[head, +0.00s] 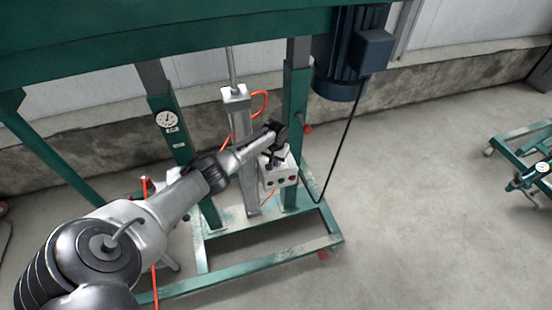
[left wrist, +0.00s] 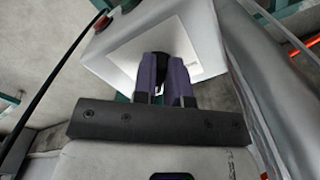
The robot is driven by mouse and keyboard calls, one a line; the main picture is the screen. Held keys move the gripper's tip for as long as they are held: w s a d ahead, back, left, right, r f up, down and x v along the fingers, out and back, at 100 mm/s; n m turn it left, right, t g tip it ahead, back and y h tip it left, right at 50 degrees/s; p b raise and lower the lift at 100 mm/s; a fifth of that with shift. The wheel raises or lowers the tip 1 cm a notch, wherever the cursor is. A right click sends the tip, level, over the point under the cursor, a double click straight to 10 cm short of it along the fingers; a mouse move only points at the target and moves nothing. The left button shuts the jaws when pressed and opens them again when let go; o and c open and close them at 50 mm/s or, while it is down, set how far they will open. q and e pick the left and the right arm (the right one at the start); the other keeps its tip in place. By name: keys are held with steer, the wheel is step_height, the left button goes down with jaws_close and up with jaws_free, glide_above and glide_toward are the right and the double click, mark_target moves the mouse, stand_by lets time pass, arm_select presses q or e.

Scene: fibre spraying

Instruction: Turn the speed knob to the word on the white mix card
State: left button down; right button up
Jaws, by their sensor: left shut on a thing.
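A white control box (head: 279,178) with small red and dark buttons on its front is fixed beside the grey cylinder of the green frame. My left gripper (head: 276,158) reaches down to the top of this box. In the left wrist view its two purple fingers (left wrist: 167,72) are close together against a pale panel (left wrist: 130,50) on the box (left wrist: 98,52). I cannot make out the white mix card in either view. My right gripper is out of view.
A grey vertical cylinder (head: 241,150) stands left of the box, between green posts (head: 295,110). A round gauge (head: 167,120) is on the left post. A blue motor (head: 345,60) hangs at upper right with a black cable. Open concrete floor lies to the right.

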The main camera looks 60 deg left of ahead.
arm_select(q)
steer(key=shift+m, duration=0.8)
steer(key=c, duration=1.2)
jaws_free()
steer(key=shift+o, duration=0.2)
steer(key=shift+a, duration=0.1)
step_height(320, 180, up, 14)
steer(key=p, duration=0.5)
